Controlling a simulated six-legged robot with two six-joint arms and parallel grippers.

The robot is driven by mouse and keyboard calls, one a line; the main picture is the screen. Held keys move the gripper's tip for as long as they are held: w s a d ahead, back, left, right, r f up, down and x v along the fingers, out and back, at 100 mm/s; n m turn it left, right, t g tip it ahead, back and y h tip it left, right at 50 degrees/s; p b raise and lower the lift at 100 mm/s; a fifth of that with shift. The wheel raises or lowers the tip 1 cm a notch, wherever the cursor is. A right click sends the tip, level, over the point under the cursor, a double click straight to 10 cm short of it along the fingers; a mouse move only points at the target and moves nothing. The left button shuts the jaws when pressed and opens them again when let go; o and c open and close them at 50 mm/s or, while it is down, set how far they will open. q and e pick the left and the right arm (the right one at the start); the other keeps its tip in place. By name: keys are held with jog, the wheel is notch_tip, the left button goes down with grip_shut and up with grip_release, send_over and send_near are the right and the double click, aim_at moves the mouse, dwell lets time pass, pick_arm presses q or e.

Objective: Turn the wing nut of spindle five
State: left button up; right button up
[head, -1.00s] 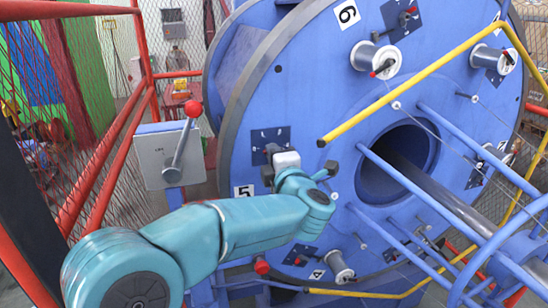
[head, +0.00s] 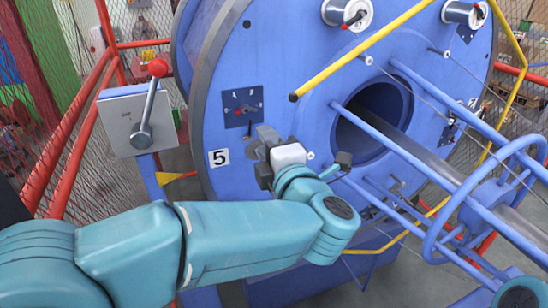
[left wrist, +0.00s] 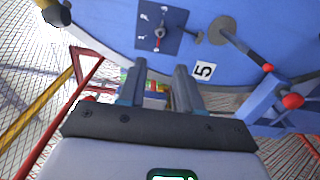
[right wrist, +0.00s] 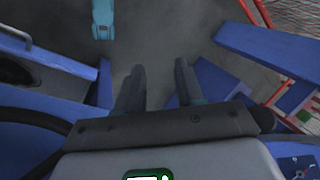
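The label 5 (head: 219,158) is on the big blue disc, below a dark plate with a small red-tipped pointer (head: 243,106). My left gripper (head: 263,152) is in front of the disc, right of the label and below the plate. In the left wrist view its fingers (left wrist: 160,75) are open, with nothing held between them. There the plate (left wrist: 160,28) and label (left wrist: 204,70) lie beyond the fingertips. A grey round flange (left wrist: 222,29) has a dark rod ending in a red tip (left wrist: 268,68); I cannot tell which part is the wing nut. My right gripper (right wrist: 158,85) is open and empty.
A grey box with a red-knobbed lever (head: 145,120) stands left of the disc. A yellow bar (head: 360,53) and several blue rods (head: 430,150) cross in front on the right. Red-framed mesh fencing (head: 75,150) closes the left side.

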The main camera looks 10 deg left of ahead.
pick_arm(q)
jog(key=shift+v, duration=1.75)
